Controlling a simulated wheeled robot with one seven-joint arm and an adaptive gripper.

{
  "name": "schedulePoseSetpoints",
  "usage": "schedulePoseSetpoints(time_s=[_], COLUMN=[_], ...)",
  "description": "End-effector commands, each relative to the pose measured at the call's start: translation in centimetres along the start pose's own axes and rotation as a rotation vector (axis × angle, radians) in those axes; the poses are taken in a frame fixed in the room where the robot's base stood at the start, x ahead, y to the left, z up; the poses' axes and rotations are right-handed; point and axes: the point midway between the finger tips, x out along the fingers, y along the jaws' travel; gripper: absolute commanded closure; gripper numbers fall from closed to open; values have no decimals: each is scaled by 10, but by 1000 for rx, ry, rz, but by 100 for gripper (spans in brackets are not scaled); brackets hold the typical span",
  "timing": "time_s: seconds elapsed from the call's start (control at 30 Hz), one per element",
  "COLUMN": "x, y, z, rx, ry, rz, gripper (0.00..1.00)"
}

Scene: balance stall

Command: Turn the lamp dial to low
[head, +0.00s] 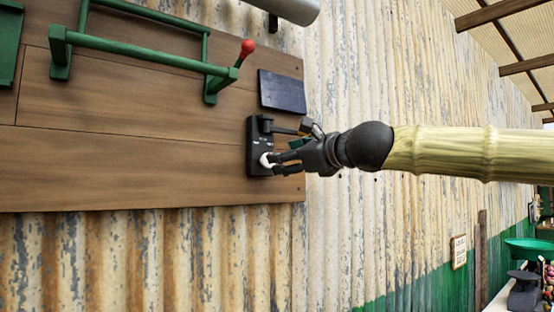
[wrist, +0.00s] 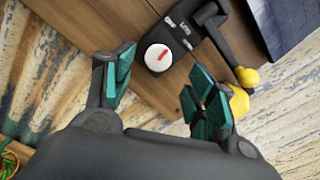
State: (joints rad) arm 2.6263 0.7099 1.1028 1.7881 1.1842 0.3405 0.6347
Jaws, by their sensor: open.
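The lamp dial (wrist: 151,61) is a round white knob with a red mark that slants toward the upper right in the wrist view. It sits on a black plate (head: 256,135) on the wooden board, and shows in the head view (head: 265,160), partly hidden by my fingers. Small white labels (wrist: 183,27) lie beside the dial; I cannot read them surely. My gripper (wrist: 160,88) is open and empty, its teal-padded fingers to either side of the dial in the wrist view. In the head view my gripper (head: 278,163) is close to the dial; contact cannot be told.
A black lever with a yellow knob (wrist: 247,76) rises from the plate, close to my right finger in the wrist view. A dark blue panel (head: 282,92) is above the plate. A green bar with a red-knobbed lever (head: 247,48) is at upper left on the wooden board (head: 120,160).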

Motion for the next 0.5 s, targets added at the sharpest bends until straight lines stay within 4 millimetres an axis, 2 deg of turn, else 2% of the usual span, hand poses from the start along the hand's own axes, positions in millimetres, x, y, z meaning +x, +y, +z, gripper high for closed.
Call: schedulePoseSetpoints(time_s=[0.03,0.2,0.5], x=[-10,-34,-49], y=[-1,-1,0], z=[1,0,0], rx=[0,-1,0], ry=[-2,0,0], rz=[-1,-1,0], gripper=[43,43,43])
